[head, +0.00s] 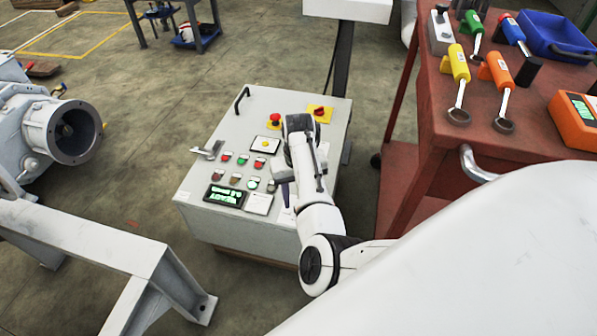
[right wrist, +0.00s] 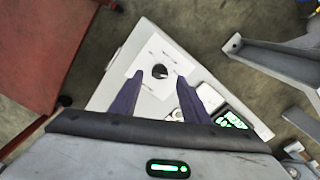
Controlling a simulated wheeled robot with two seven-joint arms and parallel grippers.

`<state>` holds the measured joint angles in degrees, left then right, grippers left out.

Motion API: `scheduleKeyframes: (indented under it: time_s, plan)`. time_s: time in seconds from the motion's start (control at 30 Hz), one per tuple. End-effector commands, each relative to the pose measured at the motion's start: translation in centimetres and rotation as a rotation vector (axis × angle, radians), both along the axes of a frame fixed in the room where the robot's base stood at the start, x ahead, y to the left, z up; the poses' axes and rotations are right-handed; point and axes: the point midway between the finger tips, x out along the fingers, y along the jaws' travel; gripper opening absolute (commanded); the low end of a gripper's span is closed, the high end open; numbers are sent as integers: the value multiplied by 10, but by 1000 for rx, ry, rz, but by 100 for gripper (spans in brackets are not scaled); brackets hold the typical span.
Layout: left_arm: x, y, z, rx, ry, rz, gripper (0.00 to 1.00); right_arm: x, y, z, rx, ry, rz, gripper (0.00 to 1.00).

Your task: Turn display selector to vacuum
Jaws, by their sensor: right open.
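The grey control cabinet (head: 235,130) stands on the floor, its sloped top carrying buttons and a display (head: 223,195) with green text. My right gripper (head: 287,195) is over the right part of this panel, its purple fingers pointing down. In the right wrist view, a black selector knob (right wrist: 160,71) sits on a white label plate (right wrist: 158,55). The open fingers (right wrist: 158,77) are on either side of the knob, with a gap to each; contact is not visible. The label text is unreadable. The display also shows there (right wrist: 231,120). In the head view my arm hides the knob.
Red emergency knobs (head: 275,119) and several push buttons (head: 243,160) are on the same panel. A red tool cart (head: 440,130) with colored tools stands close on the right. A grey steel frame (head: 100,250) and flanged machine (head: 65,130) are at left.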

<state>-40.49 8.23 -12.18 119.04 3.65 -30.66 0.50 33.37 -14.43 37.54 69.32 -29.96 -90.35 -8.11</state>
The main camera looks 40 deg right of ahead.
Motion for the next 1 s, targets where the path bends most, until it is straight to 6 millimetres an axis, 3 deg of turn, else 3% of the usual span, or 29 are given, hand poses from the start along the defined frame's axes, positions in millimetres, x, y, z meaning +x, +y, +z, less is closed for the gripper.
scheduleKeyframes:
  time_s: [0.03,0.2,0.57,0.8,1.0]
  plan:
    - [0,0,-4,-3,-2,2,31,0,0,-12,1,2,0,42]
    - [-2,-1,-5,-13,-6,6,31,0,0,-29,-1,-1,0,42]
    - [-6,-2,-5,-18,0,8,31,0,0,-33,-2,-2,0,42]
    - [-6,-2,-6,-18,0,7,31,0,0,-33,-2,-2,0,3]
    - [-4,-2,-3,-16,-4,7,31,0,0,-32,-2,-2,9,1]
